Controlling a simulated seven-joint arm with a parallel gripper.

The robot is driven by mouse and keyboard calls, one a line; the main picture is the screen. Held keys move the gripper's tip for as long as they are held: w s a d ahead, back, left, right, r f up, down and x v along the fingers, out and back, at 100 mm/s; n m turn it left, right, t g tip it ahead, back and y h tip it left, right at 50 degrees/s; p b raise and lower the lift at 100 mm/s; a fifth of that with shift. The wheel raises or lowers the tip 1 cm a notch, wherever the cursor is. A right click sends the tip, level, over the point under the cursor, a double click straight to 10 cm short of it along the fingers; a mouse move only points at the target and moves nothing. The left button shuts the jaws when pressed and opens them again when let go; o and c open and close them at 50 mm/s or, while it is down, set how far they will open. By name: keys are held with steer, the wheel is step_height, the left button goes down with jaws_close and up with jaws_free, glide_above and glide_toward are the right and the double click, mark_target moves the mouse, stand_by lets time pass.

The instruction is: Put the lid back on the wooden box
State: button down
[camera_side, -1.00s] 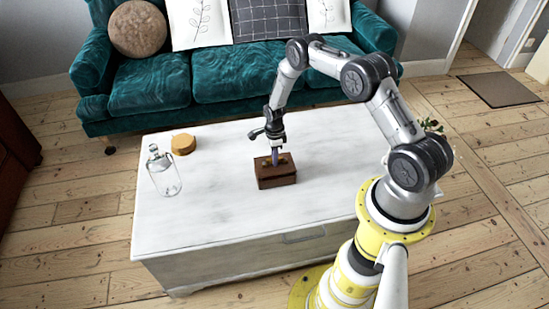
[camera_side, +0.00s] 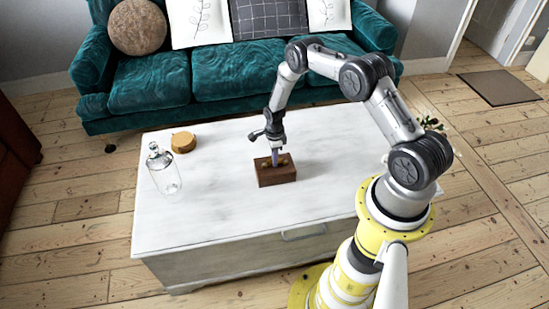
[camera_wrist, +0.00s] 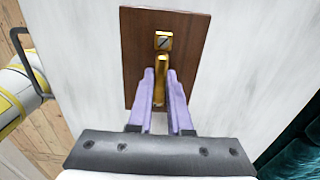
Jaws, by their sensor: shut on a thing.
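The dark brown wooden box (camera_side: 277,178) stands on the white table, right of its middle. The brown lid (camera_wrist: 140,50) fills the upper middle of the wrist view, with a brass fitting and a brass handle (camera_wrist: 161,66) on it. My gripper (camera_wrist: 161,80) points down over the box, its purple fingers closed around the handle. In the side view my gripper (camera_side: 274,162) is right at the box top. The lid covers the top there, and I see no clear gap below it. Whether it is fully seated I cannot tell.
The white table (camera_side: 215,215) is clear around the box. A clear glass bottle (camera_side: 166,175) and a round orange-brown object (camera_side: 183,142) stand at its left. A green sofa (camera_side: 170,82) is behind the table.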

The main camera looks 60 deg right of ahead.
steer(key=c, duration=0.8)
jaws_free()
steer(key=shift+o, duration=0.2)
steer(key=shift+r, duration=3.5)
